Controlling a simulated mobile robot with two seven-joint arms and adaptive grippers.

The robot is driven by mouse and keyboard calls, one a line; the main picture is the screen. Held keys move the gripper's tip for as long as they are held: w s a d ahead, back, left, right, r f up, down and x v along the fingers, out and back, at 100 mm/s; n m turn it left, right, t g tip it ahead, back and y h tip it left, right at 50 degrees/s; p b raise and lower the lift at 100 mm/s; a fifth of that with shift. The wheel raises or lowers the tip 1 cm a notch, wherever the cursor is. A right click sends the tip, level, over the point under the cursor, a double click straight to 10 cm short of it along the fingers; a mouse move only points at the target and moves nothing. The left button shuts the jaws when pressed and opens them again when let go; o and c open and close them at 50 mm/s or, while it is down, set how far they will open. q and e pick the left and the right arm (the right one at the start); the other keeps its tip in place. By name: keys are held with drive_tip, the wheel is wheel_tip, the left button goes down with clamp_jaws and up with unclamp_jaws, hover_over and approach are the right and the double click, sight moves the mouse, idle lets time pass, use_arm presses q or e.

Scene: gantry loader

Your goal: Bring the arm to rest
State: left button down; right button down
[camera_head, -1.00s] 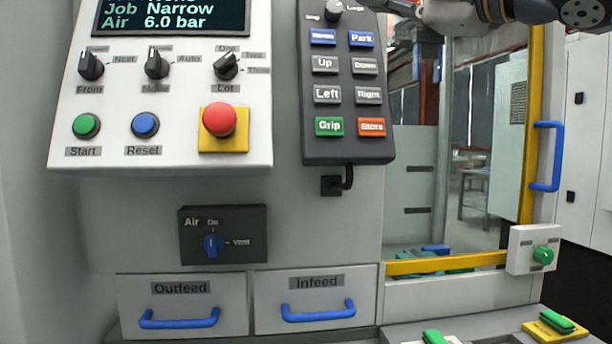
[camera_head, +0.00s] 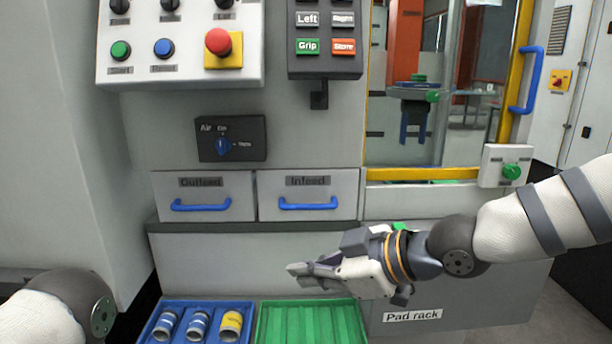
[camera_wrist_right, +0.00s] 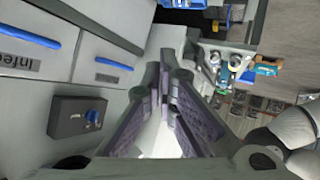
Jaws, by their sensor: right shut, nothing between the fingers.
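My right gripper (camera_head: 300,271) reaches in from the right in the head view, in front of the grey panel below the Infeed drawer. Its fingers point left, are shut and hold nothing. In the right wrist view the fingers of the right gripper (camera_wrist_right: 163,75) come together ahead of the camera. It hangs apart from the drawers and above the level of the green tray (camera_head: 262,325). Part of my left arm (camera_head: 50,310) shows at the bottom left; its gripper is out of view.
A blue tray (camera_head: 150,335) with several cans stands left of the green tray. The Outfeed drawer (camera_head: 200,188) and Infeed drawer (camera_head: 308,187) are closed. The control panel (camera_head: 190,62), air switch (camera_head: 231,138) and blue door handle (camera_head: 527,80) are above. A pad rack (camera_head: 440,300) is at right.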

drive_tip(key=s+d+f+m+g+h, duration=0.25)
drive_tip(key=s+f+m, duration=0.25)
drive_tip(key=s+f, duration=0.7)
drive_tip(key=s+d+f+m+g+h, duration=0.25)
drive_tip(key=s+d+f+m, duration=0.2)
drive_tip(key=s+f, duration=0.75)
drive_tip(key=s+d+f+m+g+h, duration=0.2)
drive_tip(key=s+d+f+m, duration=0.1)
drive_tip(key=s+d, duration=0.4)
drive_tip(key=s+d+f+m+g+h, duration=0.1)
drive_tip(key=s+d+f+m+h, duration=0.2)
drive_tip(key=s+d+f, duration=0.2)
drive_tip(key=s+d, duration=0.3)
drive_tip(key=s, duration=0.2)
drive_tip(key=shift+f+g, duration=0.35)
drive_tip(key=shift+g, duration=0.05)
